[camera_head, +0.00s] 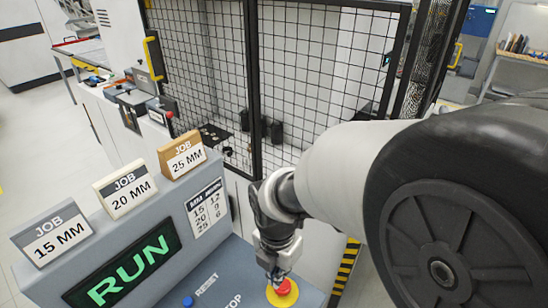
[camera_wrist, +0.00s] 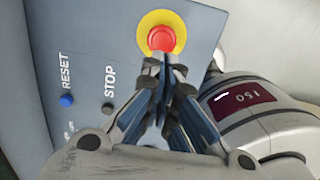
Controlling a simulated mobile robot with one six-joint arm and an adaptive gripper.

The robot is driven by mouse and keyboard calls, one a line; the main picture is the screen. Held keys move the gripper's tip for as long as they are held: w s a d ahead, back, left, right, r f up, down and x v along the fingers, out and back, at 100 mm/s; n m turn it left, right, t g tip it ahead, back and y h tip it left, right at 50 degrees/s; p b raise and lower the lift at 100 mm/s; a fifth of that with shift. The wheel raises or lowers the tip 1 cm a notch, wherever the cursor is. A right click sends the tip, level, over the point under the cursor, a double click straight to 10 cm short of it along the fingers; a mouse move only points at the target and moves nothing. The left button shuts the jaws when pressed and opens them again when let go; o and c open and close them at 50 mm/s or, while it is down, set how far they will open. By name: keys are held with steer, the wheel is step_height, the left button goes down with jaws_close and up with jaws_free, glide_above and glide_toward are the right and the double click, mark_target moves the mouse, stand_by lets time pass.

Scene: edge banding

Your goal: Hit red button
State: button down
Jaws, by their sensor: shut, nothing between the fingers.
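The red button (camera_head: 283,289) sits on a yellow ring on the blue-grey panel, at the bottom middle of the head view. It also shows in the wrist view (camera_wrist: 162,38) at the top centre. My gripper (camera_head: 276,277) is shut and empty, with its fingers pointing at the button. In the wrist view my fingertips (camera_wrist: 164,60) overlap the lower edge of the button. I cannot tell whether they touch it or are just above it.
A blue RESET button (camera_wrist: 67,100) and a dark STOP button (camera_wrist: 108,106) are left of the red button. A console with a green RUN display (camera_head: 124,270) and job blocks (camera_head: 183,155) stands left. A black mesh fence (camera_head: 320,75) rises behind.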

mark_target(279, 294)
steer(key=shift+w+f+b, duration=0.15)
steer(key=shift+f+b, duration=0.5)
steer(key=shift+f, duration=2.15)
step_height(279, 294, down, 2)
steer(key=shift+d+f+b, duration=0.1)
steer(key=shift+f+b, duration=0.15)
steer(key=shift+b, duration=0.4)
steer(key=shift+s+d, duration=0.1)
steer(key=shift+s, duration=0.25)
steer(key=shift+w+r+p, duration=0.1)
steer(key=shift+r+p, duration=0.3)
steer(key=shift+p, duration=0.1)
step_height(279, 294, up, 14)
steer(key=p, duration=0.5)
steer(key=shift+a, duration=0.35)
